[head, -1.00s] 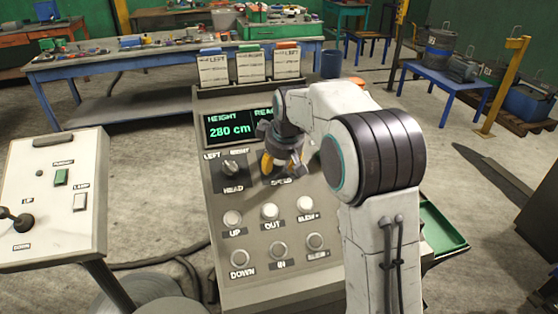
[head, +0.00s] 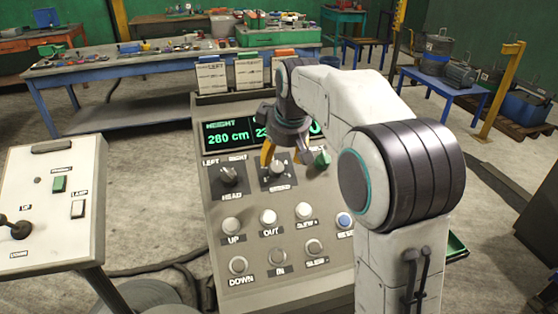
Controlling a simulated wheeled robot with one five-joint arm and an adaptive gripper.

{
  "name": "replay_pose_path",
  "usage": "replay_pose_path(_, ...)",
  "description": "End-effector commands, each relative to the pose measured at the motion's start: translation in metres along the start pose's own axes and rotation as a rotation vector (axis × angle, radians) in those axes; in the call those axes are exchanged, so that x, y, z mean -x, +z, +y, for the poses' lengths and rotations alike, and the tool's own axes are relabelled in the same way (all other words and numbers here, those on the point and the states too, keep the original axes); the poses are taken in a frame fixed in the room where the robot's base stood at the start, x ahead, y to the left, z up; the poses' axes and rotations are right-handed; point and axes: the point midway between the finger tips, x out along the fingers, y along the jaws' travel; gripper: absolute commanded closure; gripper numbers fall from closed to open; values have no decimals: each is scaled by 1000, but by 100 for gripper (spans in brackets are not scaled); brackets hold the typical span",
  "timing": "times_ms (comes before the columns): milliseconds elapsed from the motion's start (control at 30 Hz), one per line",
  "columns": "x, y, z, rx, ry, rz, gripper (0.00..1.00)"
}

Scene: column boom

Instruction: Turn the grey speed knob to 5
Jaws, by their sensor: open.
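The grey speed knob (head: 278,169) is on the sloping control panel (head: 292,204), above its SPEED label. Its top shows just below my gripper, but its pointer is too small to read, as are the scale numbers around it. My gripper (head: 284,158) is open and points down over the panel. One orange finger stands at the knob's upper left and the other at its upper right. It looks empty and clear of the knob, though the exact gap cannot be told.
The black HEAD knob (head: 229,176) lies left of the speed knob, and a green knob (head: 322,158) lies right. Several round buttons fill the panel below. The display (head: 229,131) reads 280 cm. A white switch box (head: 50,205) stands at left.

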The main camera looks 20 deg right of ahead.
Motion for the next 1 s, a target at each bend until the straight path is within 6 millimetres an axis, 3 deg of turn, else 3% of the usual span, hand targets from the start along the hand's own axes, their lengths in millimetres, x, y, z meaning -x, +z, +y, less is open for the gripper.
replay_pose_path(300, 33, 0, 0, 0, 0, 0, 40)
replay_pose_path(800, 39, 1, 1, -2, 0, -2, 40)
replay_pose_path(900, 43, 4, 12, -23, 10, -6, 40)
replay_pose_path(1000, 51, 13, 39, -78, 33, -18, 40)
